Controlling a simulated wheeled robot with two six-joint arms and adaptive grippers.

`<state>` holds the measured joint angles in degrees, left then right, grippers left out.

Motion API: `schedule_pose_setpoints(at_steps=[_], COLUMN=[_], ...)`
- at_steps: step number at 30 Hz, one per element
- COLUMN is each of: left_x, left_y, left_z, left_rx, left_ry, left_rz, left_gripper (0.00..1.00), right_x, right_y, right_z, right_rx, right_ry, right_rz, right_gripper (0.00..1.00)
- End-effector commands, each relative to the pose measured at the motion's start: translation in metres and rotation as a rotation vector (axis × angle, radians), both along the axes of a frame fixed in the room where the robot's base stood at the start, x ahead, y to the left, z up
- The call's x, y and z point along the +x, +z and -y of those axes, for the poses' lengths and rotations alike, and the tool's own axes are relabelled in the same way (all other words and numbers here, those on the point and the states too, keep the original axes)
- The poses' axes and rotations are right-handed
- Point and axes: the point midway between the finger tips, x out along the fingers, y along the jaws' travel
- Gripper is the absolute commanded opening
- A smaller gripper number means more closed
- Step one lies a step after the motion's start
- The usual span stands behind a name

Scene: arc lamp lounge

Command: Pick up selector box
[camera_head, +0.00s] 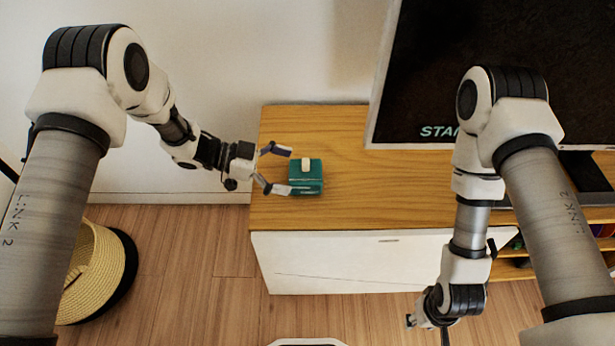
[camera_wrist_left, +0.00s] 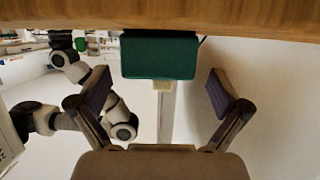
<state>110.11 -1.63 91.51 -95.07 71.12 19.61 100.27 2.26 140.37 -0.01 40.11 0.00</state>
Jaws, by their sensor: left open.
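The selector box is a small teal box (camera_head: 306,177) with a pale knob on top. It sits on the wooden top of a low cabinet, near its left end. In the left wrist view the teal box (camera_wrist_left: 160,56) shows ahead, between and beyond the two fingers. My left gripper (camera_head: 283,170) is open beside the box on its left, with one fingertip close to the box's near side; I cannot tell if it touches. My left gripper also shows in the left wrist view (camera_wrist_left: 162,92) with its fingers spread. My right gripper (camera_head: 425,318) hangs low in front of the cabinet, its jaws too unclear to judge.
The wooden cabinet top (camera_head: 350,207) is bare around the box. A large dark screen (camera_head: 430,75) stands on it to the right. A woven basket (camera_head: 92,270) with a dark rim stands on the floor at the left. A white wall is behind.

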Motion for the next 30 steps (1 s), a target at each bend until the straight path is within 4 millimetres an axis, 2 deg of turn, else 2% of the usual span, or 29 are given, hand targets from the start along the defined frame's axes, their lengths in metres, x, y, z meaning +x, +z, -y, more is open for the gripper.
schedule_pose_setpoints(at_steps=[2,6,12,14,18,19,30], left_x=[-0.003,-0.002,-0.002,-0.002,-0.002,-0.002,-0.002], left_y=[-0.011,-0.015,-0.014,-0.014,-0.014,-0.014,-0.010], left_z=[0.014,0.031,0.032,0.031,0.031,0.031,0.031], left_rx=[0.002,0.001,0.000,0.000,0.000,0.000,0.000], left_ry=[-0.005,-0.001,0.002,0.002,0.002,0.002,0.001], left_rz=[-0.002,-0.001,-0.002,-0.002,-0.002,-0.002,-0.001], left_gripper=[1.00,1.00,1.00,0.82,0.33,0.29,0.29], right_x=[0.000,0.000,0.000,0.000,0.000,0.000,0.000], right_y=[-0.007,-0.008,-0.007,-0.007,-0.007,-0.007,-0.005], right_z=[0.000,0.000,0.000,0.000,0.000,0.000,0.000], right_rx=[0.000,0.000,0.000,0.000,0.000,0.000,0.000], right_ry=[0.000,-0.001,-0.001,0.000,0.000,0.000,0.000], right_rz=[0.000,0.000,0.000,0.000,0.000,0.000,0.000], right_gripper=[0.40,0.40,0.40,0.40,0.40,0.40,0.40])
